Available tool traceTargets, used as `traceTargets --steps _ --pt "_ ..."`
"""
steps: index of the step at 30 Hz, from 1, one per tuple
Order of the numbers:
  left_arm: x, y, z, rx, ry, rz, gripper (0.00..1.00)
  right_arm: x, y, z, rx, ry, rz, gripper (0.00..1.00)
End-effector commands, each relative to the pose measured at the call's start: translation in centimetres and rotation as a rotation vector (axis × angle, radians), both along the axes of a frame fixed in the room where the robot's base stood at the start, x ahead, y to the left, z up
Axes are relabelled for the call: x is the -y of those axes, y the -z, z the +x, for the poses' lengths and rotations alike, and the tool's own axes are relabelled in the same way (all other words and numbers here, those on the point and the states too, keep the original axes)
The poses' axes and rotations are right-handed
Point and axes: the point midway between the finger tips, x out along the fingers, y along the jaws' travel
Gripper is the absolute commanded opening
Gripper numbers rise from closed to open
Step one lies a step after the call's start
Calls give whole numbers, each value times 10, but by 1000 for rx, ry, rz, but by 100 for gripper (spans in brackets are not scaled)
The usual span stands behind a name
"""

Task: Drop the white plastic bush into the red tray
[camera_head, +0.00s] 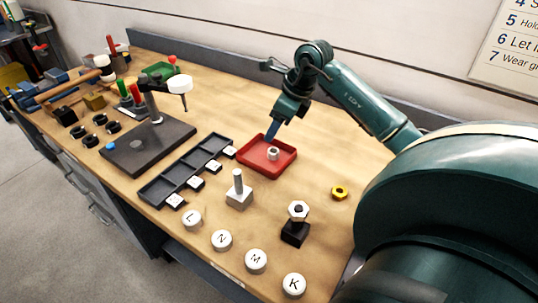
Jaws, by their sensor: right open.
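The red tray (289,161) lies on the wooden bench near the middle of the view. A small pale ring-shaped piece with a hole, which looks like the white plastic bush (272,154), sits inside the tray on its floor. My right gripper (270,138) points down over the tray's back left part, with its blue fingers just above and behind the bush. It is open and appears apart from the bush. The gap between its fingers is hard to see from this angle. My left gripper is not in view.
A dark compartment tray (157,190) with labelled squares lies left of the red tray. Lettered white discs (256,261) line the front edge.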

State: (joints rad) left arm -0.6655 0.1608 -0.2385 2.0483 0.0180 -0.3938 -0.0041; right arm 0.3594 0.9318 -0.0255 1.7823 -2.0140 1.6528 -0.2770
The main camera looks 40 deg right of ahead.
Motion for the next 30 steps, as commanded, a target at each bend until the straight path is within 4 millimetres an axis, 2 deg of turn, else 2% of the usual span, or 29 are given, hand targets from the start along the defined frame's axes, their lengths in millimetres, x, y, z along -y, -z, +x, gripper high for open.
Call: traceTargets --steps 5,8,21,25,30 --pt "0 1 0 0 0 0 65 1 -4 -1 1 1 -2 51" --pt "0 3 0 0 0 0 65 4 -14 -5 3 1 -3 51" --pt "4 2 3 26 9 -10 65 21 -100 -36 3 2 -4 51" --pt "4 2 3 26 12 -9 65 24 -114 -41 1 1 -2 51" --pt "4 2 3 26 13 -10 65 25 -122 -44 0 0 0 51"
